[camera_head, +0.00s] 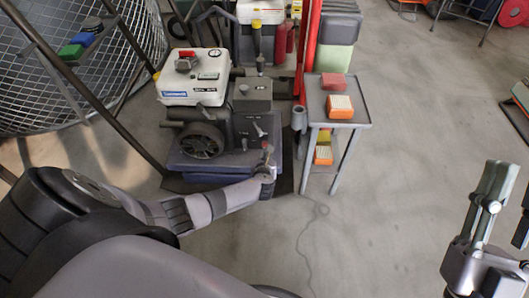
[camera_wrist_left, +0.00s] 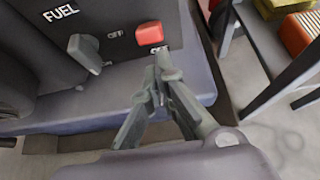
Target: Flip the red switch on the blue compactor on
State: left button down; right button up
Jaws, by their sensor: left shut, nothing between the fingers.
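The compactor (camera_head: 215,165) stands left of centre in the head view, with a blue base, a white tank and a dark body. In the left wrist view, its red switch (camera_wrist_left: 150,33) sits on the dark panel, right of a grey fuel lever (camera_wrist_left: 86,52). My left gripper (camera_head: 267,160) reaches the compactor's front right side. In the wrist view, its fingers (camera_wrist_left: 165,62) are shut and empty, their tips just below and right of the red switch; I cannot tell whether they touch it. My right gripper (camera_head: 512,190) is at the right edge, fingers apart, partly cut off.
A small grey cart (camera_head: 354,109) with red and orange-white boxes stands right of the compactor. A large wire mesh drum (camera_head: 40,95) is at the left. A red post (camera_head: 309,40) rises behind. The concrete floor (camera_head: 400,190) at centre right is mostly clear.

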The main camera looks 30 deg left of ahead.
pick_arm(q)
jog(key=shift+r+p, duration=0.55)
pick_arm(e)
jog(key=w+f+g, duration=0.1)
jog(key=f, duration=0.1)
jog(key=w+f+g+h, duration=0.1)
jog(key=w+f+g, duration=0.1)
jog(key=shift+w+a+f, duration=0.15)
jog(key=shift+f+g, duration=0.1)
jog(key=shift+g, duration=0.2)
